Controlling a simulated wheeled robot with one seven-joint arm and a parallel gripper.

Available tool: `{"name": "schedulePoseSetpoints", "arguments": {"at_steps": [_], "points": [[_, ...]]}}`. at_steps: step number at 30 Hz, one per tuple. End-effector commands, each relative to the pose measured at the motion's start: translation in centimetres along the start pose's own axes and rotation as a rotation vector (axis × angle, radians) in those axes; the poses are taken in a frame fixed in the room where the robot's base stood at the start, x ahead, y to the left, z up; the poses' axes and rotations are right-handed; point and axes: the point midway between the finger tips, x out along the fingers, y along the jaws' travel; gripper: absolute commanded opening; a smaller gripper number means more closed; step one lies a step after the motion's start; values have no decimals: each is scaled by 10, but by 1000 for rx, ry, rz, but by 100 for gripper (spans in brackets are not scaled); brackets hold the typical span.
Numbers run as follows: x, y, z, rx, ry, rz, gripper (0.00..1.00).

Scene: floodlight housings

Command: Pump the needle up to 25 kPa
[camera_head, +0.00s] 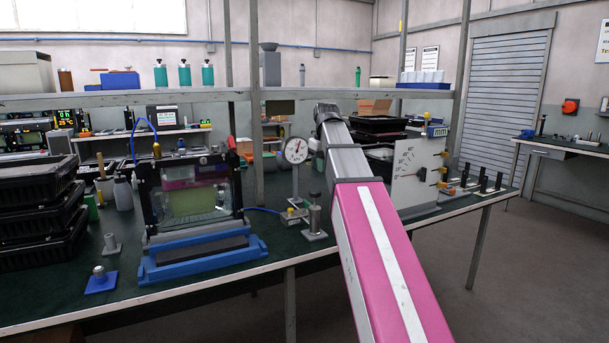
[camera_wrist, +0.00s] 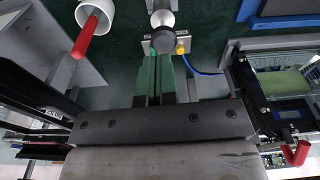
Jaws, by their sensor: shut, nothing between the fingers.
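The round pressure gauge (camera_head: 296,150) stands on a post on the bench, left of my arm in the head view. Its white face shows a dark needle and a small red mark, too small to read. The small hand pump (camera_head: 315,220) stands upright in front of it on a metal base. In the wrist view, the pump's dark round knob (camera_wrist: 163,40) is just beyond my gripper (camera_wrist: 160,57). Its green fingers are shut together and hold nothing. I cannot tell whether they touch the knob. My arm largely hides the gripper in the head view.
A clamped housing on a blue stand (camera_head: 200,258) is left of the pump, with a blue hose (camera_head: 262,210) between. In the wrist view, a white cup with a red rod (camera_wrist: 90,35) is at upper left.

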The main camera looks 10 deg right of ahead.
Motion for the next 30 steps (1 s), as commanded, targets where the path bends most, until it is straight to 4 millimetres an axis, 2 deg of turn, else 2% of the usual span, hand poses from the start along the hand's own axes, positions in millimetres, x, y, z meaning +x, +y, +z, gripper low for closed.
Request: {"name": "schedulePoseSetpoints", "arguments": {"at_steps": [12, 24, 30], "points": [[10, 1, -32, 1, 0, 0, 0], [12, 0, -33, 1, 1, 0, 0], [21, 0, -32, 1, 1, 0, 0]]}}
